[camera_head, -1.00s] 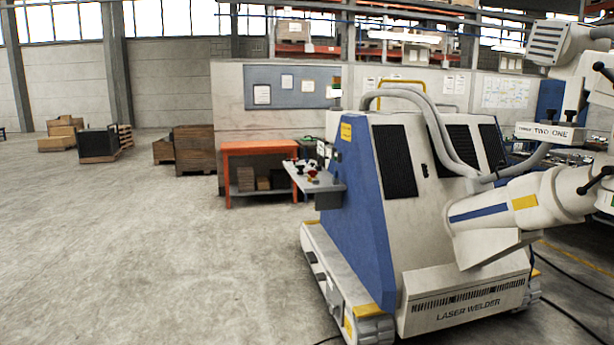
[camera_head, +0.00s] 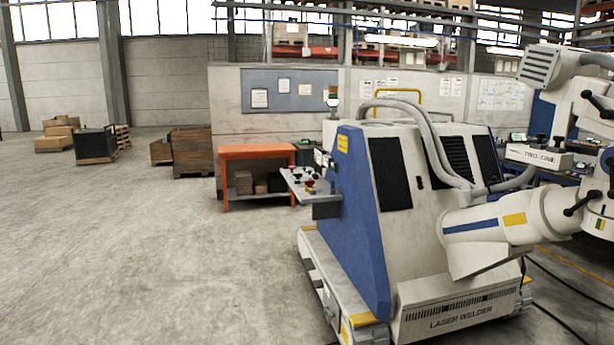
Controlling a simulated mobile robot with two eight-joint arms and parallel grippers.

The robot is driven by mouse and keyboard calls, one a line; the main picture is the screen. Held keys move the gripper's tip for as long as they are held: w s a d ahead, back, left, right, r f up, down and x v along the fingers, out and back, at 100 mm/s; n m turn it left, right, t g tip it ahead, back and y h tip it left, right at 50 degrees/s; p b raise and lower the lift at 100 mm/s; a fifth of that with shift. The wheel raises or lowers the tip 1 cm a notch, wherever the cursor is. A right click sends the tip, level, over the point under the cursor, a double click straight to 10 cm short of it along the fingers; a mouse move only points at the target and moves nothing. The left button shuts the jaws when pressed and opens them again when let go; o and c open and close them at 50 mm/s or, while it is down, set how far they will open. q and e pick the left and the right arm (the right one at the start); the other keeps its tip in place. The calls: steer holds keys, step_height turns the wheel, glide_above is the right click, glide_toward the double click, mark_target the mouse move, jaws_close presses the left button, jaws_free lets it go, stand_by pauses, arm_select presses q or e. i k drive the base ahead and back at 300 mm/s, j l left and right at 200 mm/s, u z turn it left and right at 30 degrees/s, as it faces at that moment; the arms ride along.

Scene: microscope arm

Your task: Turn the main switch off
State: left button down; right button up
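A large white and blue laser welder machine (camera_head: 415,230) stands right of centre. A small grey control shelf (camera_head: 312,184) juts from its left side and carries several small knobs or buttons, one of them red (camera_head: 309,185). A panel with small dark and light controls sits on the machine just above the shelf. I cannot tell which of these controls is the main switch; they are too small and seen edge-on. Neither of my grippers is in view.
An orange workbench (camera_head: 258,153) stands behind the shelf, against a low partition wall. Wooden crates (camera_head: 192,152) and a dark box (camera_head: 96,145) stand farther back left. Cables lie on the floor at the right. The concrete floor left of the machine is clear.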

mark_target(308, 183)
steer(key=i+u, duration=0.15)
steer(key=i, duration=3.75)
